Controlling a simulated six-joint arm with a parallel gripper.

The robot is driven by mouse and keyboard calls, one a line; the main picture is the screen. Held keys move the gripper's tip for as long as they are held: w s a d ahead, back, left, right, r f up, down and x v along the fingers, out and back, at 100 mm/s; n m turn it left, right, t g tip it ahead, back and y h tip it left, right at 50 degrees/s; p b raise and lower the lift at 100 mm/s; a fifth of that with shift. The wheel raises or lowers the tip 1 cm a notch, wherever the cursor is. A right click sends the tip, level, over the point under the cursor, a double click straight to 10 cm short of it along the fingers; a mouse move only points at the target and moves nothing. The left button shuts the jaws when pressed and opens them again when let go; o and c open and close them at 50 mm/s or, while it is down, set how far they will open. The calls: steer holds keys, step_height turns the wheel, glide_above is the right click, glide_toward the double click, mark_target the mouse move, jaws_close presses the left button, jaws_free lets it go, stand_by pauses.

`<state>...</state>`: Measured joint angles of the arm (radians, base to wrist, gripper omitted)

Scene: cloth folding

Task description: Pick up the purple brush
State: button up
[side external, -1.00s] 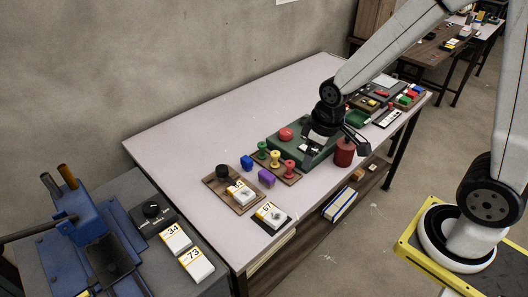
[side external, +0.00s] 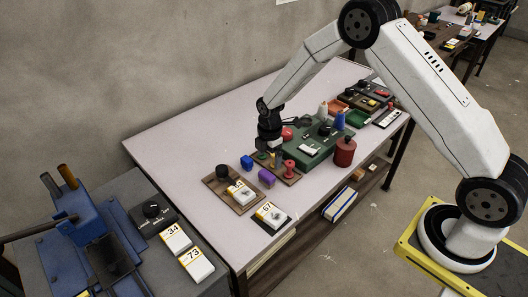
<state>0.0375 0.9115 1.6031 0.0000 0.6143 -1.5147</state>
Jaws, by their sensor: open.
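A small purple block-like thing (side external: 266,178), the only purple object I make out, lies on the table beside the wooden board with the colored pegs. It is too small to tell whether it has bristles. My gripper (side external: 272,156) is open. In the picture it is just above and behind the purple thing, over the peg board, and it partly hides the green and yellow pegs. I see no contact with the purple thing.
A blue block (side external: 247,162) lies left of the pegs. A red peg (side external: 289,169) stands on the peg board. A green case (side external: 318,146) and a red canister (side external: 344,152) are to the right. A board with a black knob (side external: 222,172) is at left. The table's back left is clear.

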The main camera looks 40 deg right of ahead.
mark_target(267, 174)
steer(key=shift+w+f+n, duration=0.4)
steer(key=shift+f+n, duration=0.1)
steer(key=shift+f, duration=0.25)
steer(key=shift+f, duration=1.3)
steer(key=shift+f, duration=0.1)
steer(key=shift+w+f, duration=0.15)
steer(key=shift+f, duration=2.3)
steer(key=c, duration=1)
steer(key=shift+r, duration=0.15)
